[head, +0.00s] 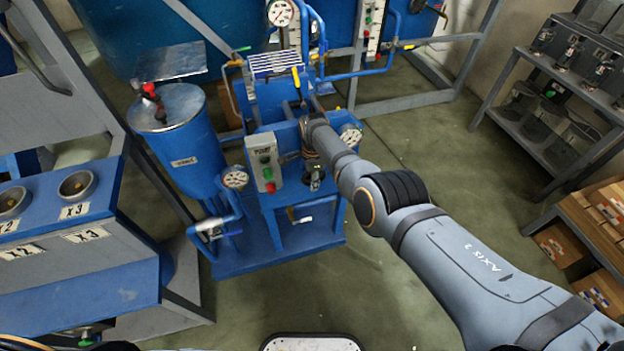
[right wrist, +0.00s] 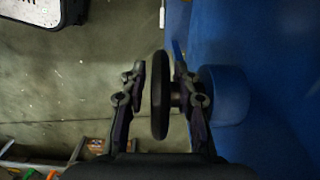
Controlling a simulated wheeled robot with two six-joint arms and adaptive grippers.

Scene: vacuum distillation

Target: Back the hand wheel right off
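The hand wheel (right wrist: 159,95) is a black disc seen edge-on in the right wrist view, on a short stem from a blue cylindrical boss (right wrist: 224,95). My right gripper (right wrist: 158,84) is open, with one finger on each side of the wheel. A gap shows between the left finger and the rim; the right finger lies between the wheel and the boss, and I cannot tell whether it touches. In the head view my right gripper (head: 314,180) is small and dark at the front of the blue pump unit (head: 285,228), and I cannot make out the wheel. My left gripper is not in view.
A pump switch box (head: 264,163) and a gauge (head: 235,178) sit left of my right gripper, and another gauge (head: 351,136) to its right. A blue tank (head: 190,150) stands at left. The floor (head: 400,300) in front is clear. Shelves (head: 560,100) stand at right.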

